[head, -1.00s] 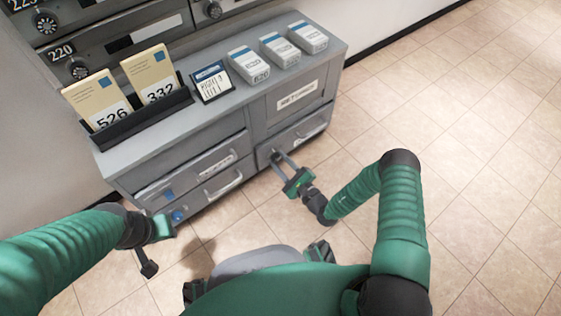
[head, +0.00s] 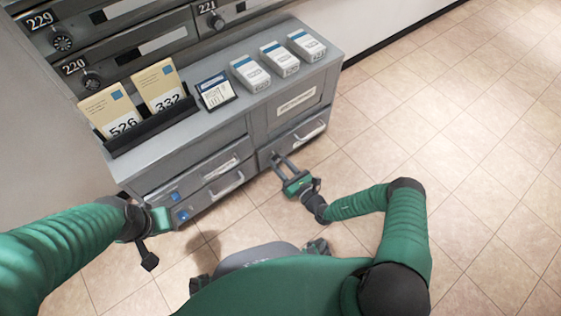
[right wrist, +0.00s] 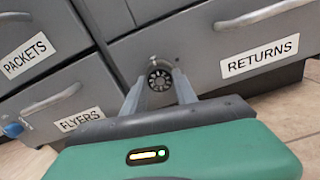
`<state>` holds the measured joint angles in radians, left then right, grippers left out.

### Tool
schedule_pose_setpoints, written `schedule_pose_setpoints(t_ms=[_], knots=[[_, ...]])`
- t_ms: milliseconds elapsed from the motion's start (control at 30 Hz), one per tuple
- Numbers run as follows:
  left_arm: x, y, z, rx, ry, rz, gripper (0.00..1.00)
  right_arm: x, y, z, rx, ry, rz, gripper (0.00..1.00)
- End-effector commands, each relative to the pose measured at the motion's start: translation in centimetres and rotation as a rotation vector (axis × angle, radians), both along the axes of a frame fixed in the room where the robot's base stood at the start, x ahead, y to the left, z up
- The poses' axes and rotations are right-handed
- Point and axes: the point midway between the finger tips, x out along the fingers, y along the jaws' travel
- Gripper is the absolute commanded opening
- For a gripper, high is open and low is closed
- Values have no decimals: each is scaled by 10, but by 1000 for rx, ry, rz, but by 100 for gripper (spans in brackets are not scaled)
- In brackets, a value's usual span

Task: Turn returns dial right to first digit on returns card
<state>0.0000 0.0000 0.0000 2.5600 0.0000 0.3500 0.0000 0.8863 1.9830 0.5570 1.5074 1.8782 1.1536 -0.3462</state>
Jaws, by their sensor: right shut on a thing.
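The returns dial (right wrist: 160,79) is a small dark round dial with pale marks on the grey drawer front, left of the RETURNS label (right wrist: 260,56). My right gripper (right wrist: 157,83) is shut on it, one finger on each side. In the head view, the right gripper (head: 281,160) reaches the lower right drawer; the dial is mostly hidden there. The card in a dark frame (head: 216,90) stands on the cabinet top, with handwriting that seems to read RIGHT and LEFT; its digits are too small to read. My left gripper (head: 152,233) hangs empty near the cabinet's lower left; its jaws are unclear.
A black holder (head: 150,127) with envelopes marked 526 and 332 stands on the cabinet. Several white boxes (head: 279,60) stand right of the card. PACKETS and FLYERS drawers (right wrist: 80,121) lie left of the dial. Tiled floor at the right is clear.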

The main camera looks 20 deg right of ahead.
Motion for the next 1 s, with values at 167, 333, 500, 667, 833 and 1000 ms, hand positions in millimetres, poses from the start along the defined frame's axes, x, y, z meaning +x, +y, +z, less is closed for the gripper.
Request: schedule_pose_setpoints(t_ms=[167,333,500,667,833,1000], knots=[[0,0,7,0,0,0,36,-1,-1,0,154,59,-2,0],[0,0,10,0,0,0,36,0,-1,0,307,114,-2,0],[0,0,12,0,0,0,36,0,-1,-1,458,169,-4,0],[0,0,12,0,0,0,36,0,-2,-2,596,218,-4,0],[0,0,12,0,0,0,36,0,-2,-2,724,265,-5,0],[0,0,12,0,0,0,36,0,-2,-3,823,302,-5,0]])
